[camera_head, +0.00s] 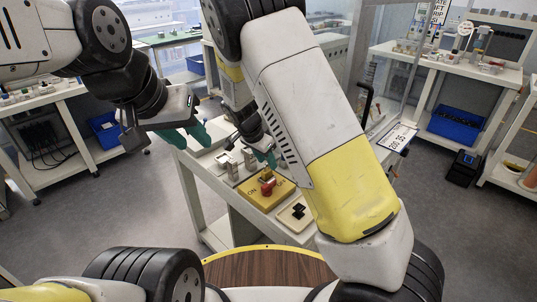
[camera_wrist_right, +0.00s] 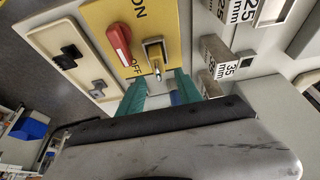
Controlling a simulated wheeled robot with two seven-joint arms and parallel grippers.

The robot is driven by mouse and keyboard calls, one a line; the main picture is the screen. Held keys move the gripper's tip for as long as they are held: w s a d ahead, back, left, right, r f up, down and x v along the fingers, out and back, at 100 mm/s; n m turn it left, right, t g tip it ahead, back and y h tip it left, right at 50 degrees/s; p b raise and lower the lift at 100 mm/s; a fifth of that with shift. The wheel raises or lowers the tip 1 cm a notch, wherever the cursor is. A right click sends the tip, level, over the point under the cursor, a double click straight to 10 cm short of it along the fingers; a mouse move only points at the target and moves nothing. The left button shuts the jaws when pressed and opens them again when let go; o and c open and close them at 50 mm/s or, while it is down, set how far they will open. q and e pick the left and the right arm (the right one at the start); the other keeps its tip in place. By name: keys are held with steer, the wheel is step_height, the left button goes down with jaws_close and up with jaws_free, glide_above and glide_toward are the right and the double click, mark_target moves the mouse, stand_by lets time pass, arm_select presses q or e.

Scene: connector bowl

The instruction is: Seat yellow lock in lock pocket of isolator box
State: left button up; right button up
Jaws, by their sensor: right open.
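The isolator box has a yellow face (camera_head: 259,199) marked ON and OFF on the table in the head view, and it fills the top of the right wrist view (camera_wrist_right: 103,17). Its red handle (camera_wrist_right: 120,43) stands beside the yellow lock (camera_wrist_right: 154,52), which has a metal shackle. The lock appears to sit at a dark-edged pocket in the face; how deep is unclear. My right gripper (camera_wrist_right: 158,86) is open, its teal fingers on either side just short of the lock, apparently not holding it. My left gripper (camera_head: 188,133) hangs left of the table; its finger gap is unclear.
A beige plate with a black knob (camera_wrist_right: 68,56) lies beside the box. Metal blocks (camera_wrist_right: 216,62) with 25 mm and 35 mm labels stand on the other side. My right arm covers part of the table in the head view.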

steer(key=v, duration=0.7)
steer(key=s+d+r+n+t+y, duration=0.1)
steer(key=s+d+r+n, duration=0.3)
steer(key=s+d+r, duration=0.4)
steer(key=s+d+r+n+t+y, duration=0.2)
steer(key=s+d+r, duration=0.6)
steer(key=s, duration=0.8)
step_height(320, 180, up, 3)
steer(key=n+y, duration=0.2)
steer(key=n, duration=0.1)
steer(key=shift+d+f, duration=0.15)
steer(key=shift+d, duration=0.05)
